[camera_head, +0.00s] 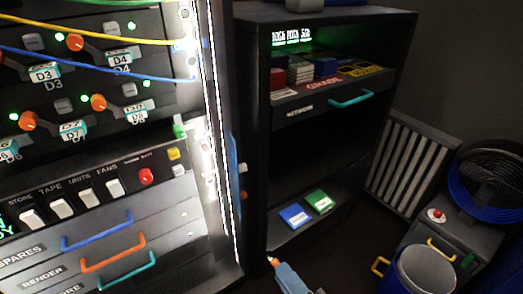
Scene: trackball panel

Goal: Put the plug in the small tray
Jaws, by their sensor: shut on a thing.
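A pale blue and white part, which looks like the end of my arm with my gripper (274,264), reaches in from the bottom edge. It has a small orange spot at its tip. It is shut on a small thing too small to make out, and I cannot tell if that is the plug. It appears in front of the dark floor by the shelf cabinet's lower left. A small green and white piece (179,130) sits at the panel's right edge; I cannot tell if it is a plug. I cannot pick out the small tray with certainty.
The panel on the left has orange knobs, yellow and blue cables, white switches and drawers with coloured handles (113,254). A dark shelf cabinet (330,130) holds coloured boxes, with a blue (294,216) and a green box (319,202) low down. A bin (425,270) and fan (488,182) stand right.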

